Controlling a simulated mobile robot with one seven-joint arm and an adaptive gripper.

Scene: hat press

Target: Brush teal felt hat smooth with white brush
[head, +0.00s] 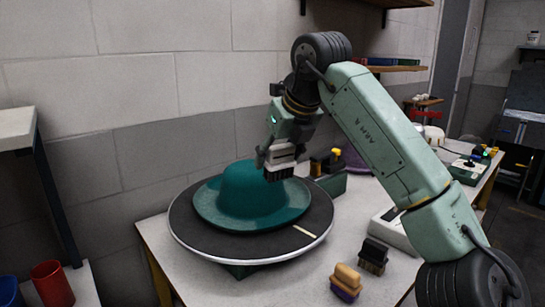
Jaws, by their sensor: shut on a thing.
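The teal felt hat (246,197) sits brim down on a round dark turntable (195,240) with a pale rim. My gripper (275,158) is above the right side of the hat, pointing down. It is shut on the white brush (281,153), whose dark bristles face down by the right side of the crown. I cannot tell whether the bristles touch the felt. The fingertips are small in view and partly merge with the brush.
A tan-and-purple brush (346,281) and a black brush (373,256) stand on the table (310,276) at front right. A white device (396,232) is behind them. A green box with yellow and black parts (327,170) stands behind the turntable. The wall is close behind.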

